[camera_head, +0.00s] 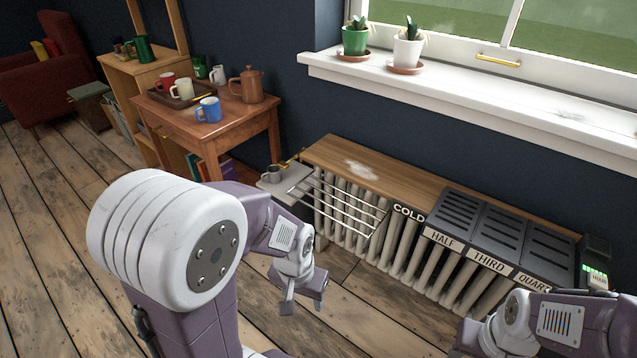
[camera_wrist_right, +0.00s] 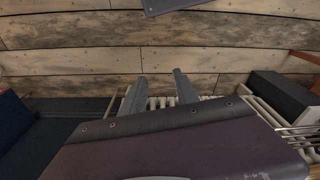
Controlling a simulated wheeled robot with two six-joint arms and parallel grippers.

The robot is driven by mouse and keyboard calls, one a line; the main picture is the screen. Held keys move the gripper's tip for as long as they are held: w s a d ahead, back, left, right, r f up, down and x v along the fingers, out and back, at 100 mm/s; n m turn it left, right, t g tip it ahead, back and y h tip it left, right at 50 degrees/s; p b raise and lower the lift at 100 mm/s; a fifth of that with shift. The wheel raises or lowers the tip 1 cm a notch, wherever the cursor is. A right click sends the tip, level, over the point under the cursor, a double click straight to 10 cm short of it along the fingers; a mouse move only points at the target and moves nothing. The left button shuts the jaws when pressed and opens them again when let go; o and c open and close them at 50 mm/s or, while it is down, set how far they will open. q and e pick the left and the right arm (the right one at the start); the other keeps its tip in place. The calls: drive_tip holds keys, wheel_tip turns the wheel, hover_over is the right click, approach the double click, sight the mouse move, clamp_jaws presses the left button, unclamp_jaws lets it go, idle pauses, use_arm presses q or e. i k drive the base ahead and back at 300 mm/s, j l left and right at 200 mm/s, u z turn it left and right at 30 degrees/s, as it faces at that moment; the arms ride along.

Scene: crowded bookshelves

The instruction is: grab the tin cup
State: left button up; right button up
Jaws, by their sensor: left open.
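My left gripper (camera_head: 304,299) is open and empty, pointing down over the floor in front of the radiator. It is well apart from the cup, nearer to me and lower in the picture. My right gripper (camera_wrist_right: 159,77) is open in the right wrist view, its two fingers apart with nothing between them. The cup does not show in that view.
A wire rack (camera_head: 338,203) juts out from the radiator beside the ledge. A wooden side table (camera_head: 245,122) holds several mugs, a tray and a copper-coloured pot (camera_head: 247,86). Dark vented panels (camera_head: 487,236) top the radiator's right part. The wooden floor (camera_head: 50,250) at left is clear.

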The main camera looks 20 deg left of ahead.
sight(271, 176)
drive_tip(key=i+j+u, duration=0.25)
drive_tip(key=j+u, duration=0.2)
drive_tip(key=i+j+u, duration=0.3)
drive_tip(key=u, duration=0.15)
drive_tip(key=i+j+u, duration=0.15)
drive_tip(key=i+u, duration=0.25)
drive_tip(key=i+j+u, duration=0.1)
drive_tip(key=i+u, duration=0.35)
drive_tip(key=k, duration=0.1)
